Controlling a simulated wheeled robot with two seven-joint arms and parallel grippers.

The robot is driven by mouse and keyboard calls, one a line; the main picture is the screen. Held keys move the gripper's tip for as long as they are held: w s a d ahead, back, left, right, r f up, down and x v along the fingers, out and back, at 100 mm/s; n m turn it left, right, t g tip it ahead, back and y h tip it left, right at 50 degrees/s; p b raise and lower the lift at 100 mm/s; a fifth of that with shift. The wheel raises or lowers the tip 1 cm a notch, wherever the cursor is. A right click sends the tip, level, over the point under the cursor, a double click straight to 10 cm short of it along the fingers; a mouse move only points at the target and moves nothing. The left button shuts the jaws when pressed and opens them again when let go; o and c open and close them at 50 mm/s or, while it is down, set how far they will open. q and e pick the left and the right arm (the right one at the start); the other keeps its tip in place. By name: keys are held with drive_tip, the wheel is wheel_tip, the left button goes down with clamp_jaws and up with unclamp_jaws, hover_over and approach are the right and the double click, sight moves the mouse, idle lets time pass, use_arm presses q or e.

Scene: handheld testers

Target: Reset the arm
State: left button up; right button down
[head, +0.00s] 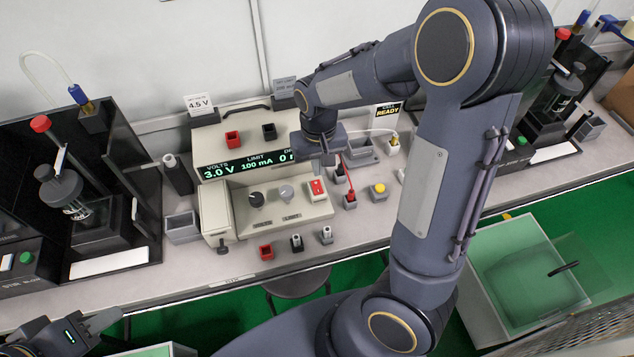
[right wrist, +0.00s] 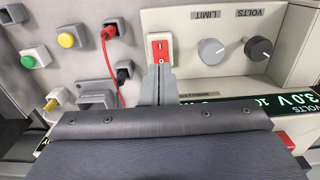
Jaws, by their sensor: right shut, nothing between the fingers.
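My right arm reaches across the bench in the head view. Its gripper (head: 328,158) is above the power supply (head: 215,205). In the right wrist view the fingers (right wrist: 158,72) are together and empty, with their tips just by the red rocker switch (right wrist: 160,50). I cannot tell whether they touch it. The switch also shows in the head view (head: 317,188). The display (head: 225,171) reads 3.0 V and 100 mA, its right end hidden by the gripper. My left gripper (head: 98,326) is low at the left corner, partly cut off; its opening is unclear.
Two dials (head: 256,199) sit left of the switch. A red lead (right wrist: 107,60) plugs in nearby, beside a yellow button (head: 378,188). Dark tester stands (head: 110,120) fill the left, and another (head: 550,100) stands at right. A pale bin (head: 480,290) is below the bench at right.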

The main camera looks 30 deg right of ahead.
idle(0.3)
drive_tip(key=s+a+r+t+y, duration=0.2)
drive_tip(key=s+r, duration=0.3)
drive_tip(key=s, duration=0.3)
drive_tip(key=s+a+r+n+t+y, duration=0.1)
drive_tip(key=s+a+r+t, duration=0.1)
drive_tip(key=s+r, duration=0.4)
drive_tip(key=s+t, duration=0.1)
drive_tip(key=s, duration=0.2)
drive_tip(key=shift+t+y, duration=0.3)
drive_tip(key=shift+y, duration=0.1)
drive_tip(key=shift+r, duration=0.1)
idle(0.7)
